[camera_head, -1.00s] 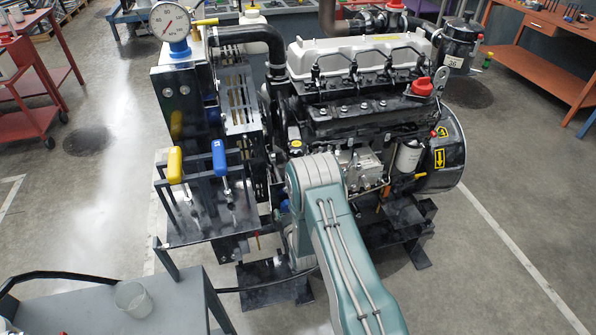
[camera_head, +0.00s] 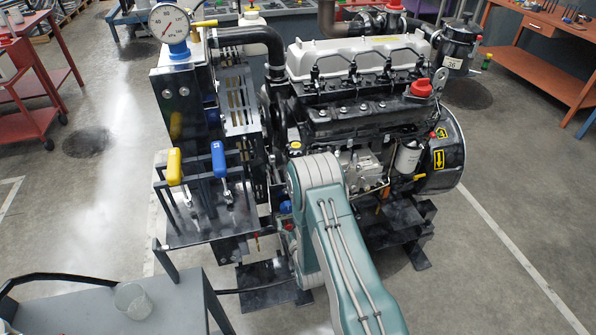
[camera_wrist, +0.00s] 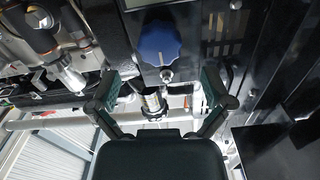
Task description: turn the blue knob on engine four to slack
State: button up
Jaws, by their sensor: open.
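In the wrist view a blue knob (camera_wrist: 158,44) with a ribbed rim sits on a dark panel, above and beyond my gripper (camera_wrist: 161,88). The two fingers are spread wide with nothing between them, and the knob appears apart from them. I cannot read the knob's setting. In the head view the engine (camera_head: 355,110), with a pale cover, stands at centre. My green-grey arm reaches toward its lower front, and the gripper is hidden there. A small blue part (camera_head: 285,207) shows just left of the arm; I cannot tell whether it is the same knob. No engine number is legible.
A blue-handled lever (camera_head: 218,160) and a yellow-handled lever (camera_head: 174,167) stand left of the arm, below a pressure gauge (camera_head: 169,23). A grey cart (camera_head: 175,305) with a clear cup is at lower left. Pipes and a metal fitting (camera_wrist: 62,72) crowd the wrist view.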

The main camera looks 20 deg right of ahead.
jog(key=s, duration=0.5)
jog(key=w+r+g, duration=0.2)
jog(key=w+r, duration=0.1)
jog(key=r, duration=0.4)
jog(key=w+r+g, duration=0.2)
jog(key=w+r, duration=0.1)
jog(key=r, duration=0.4)
jog(key=s+r+g, duration=0.3)
jog(key=s+r, duration=0.5)
jog(key=r, duration=0.6)
jog(key=shift+s+n+g, duration=0.25)
jog(key=shift+n+g, duration=0.05)
jog(key=shift+n, duration=0.1)
jog(key=s+r+g, duration=0.2)
jog(key=s+r, duration=0.2)
jog(key=s, duration=0.8)
jog(key=s+r+g, duration=0.2)
jog(key=s+r, duration=0.2)
jog(key=s, duration=0.7)
jog(key=shift+s+r+g, duration=0.35)
jog(key=shift+s+g, duration=0.05)
